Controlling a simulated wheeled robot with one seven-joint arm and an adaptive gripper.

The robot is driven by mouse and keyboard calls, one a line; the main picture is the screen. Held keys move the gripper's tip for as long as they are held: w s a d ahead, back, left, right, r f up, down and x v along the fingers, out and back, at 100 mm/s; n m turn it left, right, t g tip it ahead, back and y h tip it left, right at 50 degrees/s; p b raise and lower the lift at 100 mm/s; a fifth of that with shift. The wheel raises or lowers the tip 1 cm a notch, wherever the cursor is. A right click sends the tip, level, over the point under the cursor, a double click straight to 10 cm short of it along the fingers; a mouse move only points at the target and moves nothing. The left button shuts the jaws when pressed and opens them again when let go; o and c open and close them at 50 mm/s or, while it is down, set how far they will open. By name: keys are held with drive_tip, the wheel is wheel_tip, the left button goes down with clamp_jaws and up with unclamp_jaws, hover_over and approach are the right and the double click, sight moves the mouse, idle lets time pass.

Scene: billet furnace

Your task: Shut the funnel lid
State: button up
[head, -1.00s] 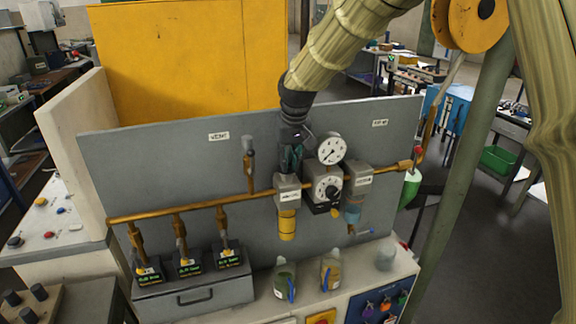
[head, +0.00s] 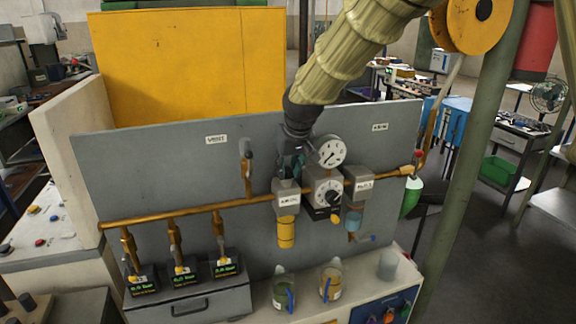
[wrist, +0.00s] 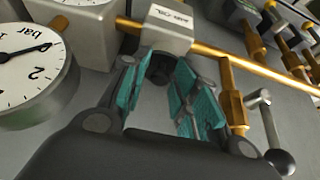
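My gripper (head: 291,165) points down just above the grey block (head: 286,186) with the yellow bowl (head: 287,232) on the brass pipe. In the wrist view my gripper (wrist: 162,90) is open, its teal-padded fingers apart. A small dark rounded part (wrist: 161,68) shows between and beyond the fingertips, beside the labelled grey block (wrist: 165,32). I cannot tell whether this dark part is the funnel lid, or whether a finger touches it. No part is clearly recognisable as a funnel in either view.
The brass pipe (head: 180,213) runs along the grey panel (head: 110,175). A pressure gauge (head: 332,152) and a regulator (head: 326,193) sit close right of my gripper. A lever valve (head: 247,165) stands to its left. Two jugs (head: 331,280) stand on the bench below.

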drive_tip(key=shift+w+f, duration=0.1)
drive_tip(key=shift+r, duration=0.25)
drive_tip(key=v, duration=1.1)
drive_tip(key=shift+r, duration=0.2)
drive_tip(key=shift+d, duration=0.1)
